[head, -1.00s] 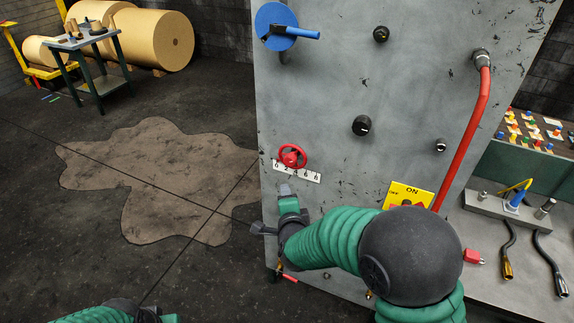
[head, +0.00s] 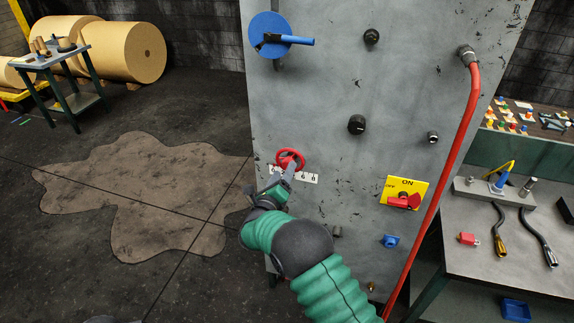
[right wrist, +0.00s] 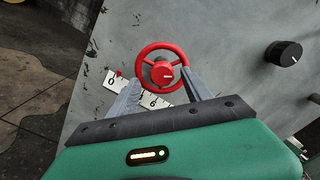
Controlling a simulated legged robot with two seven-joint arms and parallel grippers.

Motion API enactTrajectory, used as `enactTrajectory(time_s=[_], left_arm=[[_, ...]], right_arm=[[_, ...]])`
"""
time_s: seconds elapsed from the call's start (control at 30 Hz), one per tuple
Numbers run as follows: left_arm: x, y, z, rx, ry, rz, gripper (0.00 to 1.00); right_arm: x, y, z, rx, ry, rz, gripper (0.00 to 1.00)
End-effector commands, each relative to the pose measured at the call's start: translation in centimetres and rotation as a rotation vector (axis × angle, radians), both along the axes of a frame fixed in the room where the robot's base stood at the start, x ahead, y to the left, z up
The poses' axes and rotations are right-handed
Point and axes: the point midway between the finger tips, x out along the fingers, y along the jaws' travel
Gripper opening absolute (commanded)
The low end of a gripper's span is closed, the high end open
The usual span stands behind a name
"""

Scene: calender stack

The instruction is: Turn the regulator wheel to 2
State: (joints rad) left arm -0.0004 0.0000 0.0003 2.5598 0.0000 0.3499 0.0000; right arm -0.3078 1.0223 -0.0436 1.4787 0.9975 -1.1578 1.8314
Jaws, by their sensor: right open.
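The red regulator wheel (head: 289,158) is on the grey panel, above a white number scale (head: 308,178). My right gripper (head: 284,176) is just below and in front of the wheel. Its open fingers (right wrist: 160,86) lie either side of the wheel's lower part; I cannot tell whether they touch it. My left gripper is out of view.
A blue disc with a handle (head: 270,36), black knobs (head: 356,124) and a yellow ON switch plate (head: 404,193) are on the panel. A red pipe (head: 460,150) runs down its right side. A workbench (head: 490,265) stands at right. Floor at left is open around a brown stain (head: 130,190).

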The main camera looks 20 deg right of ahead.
Motion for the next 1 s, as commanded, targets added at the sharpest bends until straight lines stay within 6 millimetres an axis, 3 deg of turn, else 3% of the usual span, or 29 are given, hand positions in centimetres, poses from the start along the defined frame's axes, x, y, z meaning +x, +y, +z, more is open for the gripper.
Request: enactTrajectory(time_s=[0.13, 0.43, 0.87, 1.0], left_arm=[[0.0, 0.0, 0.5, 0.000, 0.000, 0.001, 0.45], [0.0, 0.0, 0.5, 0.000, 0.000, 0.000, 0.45], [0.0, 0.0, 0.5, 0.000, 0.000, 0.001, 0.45], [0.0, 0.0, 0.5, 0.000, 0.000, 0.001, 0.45]], right_arm=[[1.6, -1.5, 0.0, 0.004, 0.000, -0.001, 0.58], [2.0, -2.4, -0.2, 0.008, 0.001, 0.000, 0.58], [2.0, -1.7, 0.0, 0.003, -0.002, 0.001, 0.03], [2.0, -1.6, 0.0, 0.005, -0.002, 0.006, 0.00]])
